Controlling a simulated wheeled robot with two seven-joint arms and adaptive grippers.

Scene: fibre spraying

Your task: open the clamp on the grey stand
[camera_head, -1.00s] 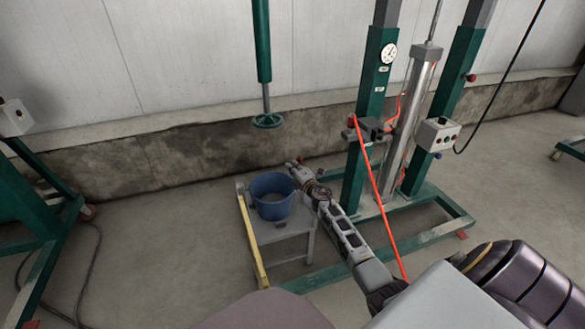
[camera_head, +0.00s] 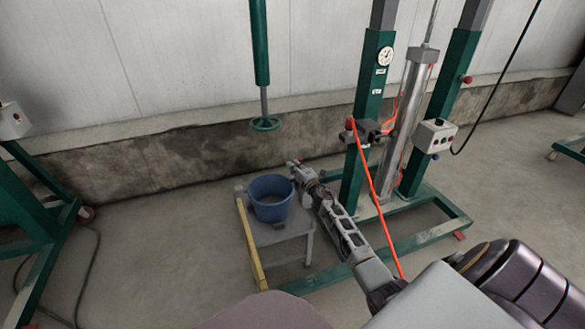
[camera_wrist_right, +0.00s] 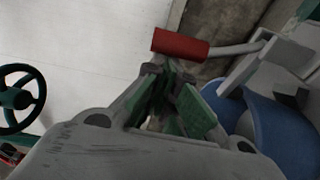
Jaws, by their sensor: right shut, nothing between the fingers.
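The grey stand (camera_head: 285,247) is a low table with a yellow bar on its left side and a blue bucket (camera_head: 271,211) on it. In the right wrist view, the clamp's red handle (camera_wrist_right: 180,43) sticks out to the left on a grey rod, close to the blue bucket. In the head view the clamp is too small to make out. My right gripper (camera_head: 292,164) is at the bucket's upper right. In the wrist view its green-padded fingers (camera_wrist_right: 155,68) are shut and empty, just below the handle's left end. I cannot tell whether they touch it. My left gripper is out of view.
A green press frame (camera_head: 372,110) with a cylinder and control box (camera_head: 435,135) stands right of the gripper. An orange hose (camera_head: 374,190) hangs in front of it. A green handwheel (camera_head: 266,124) hangs behind the stand.

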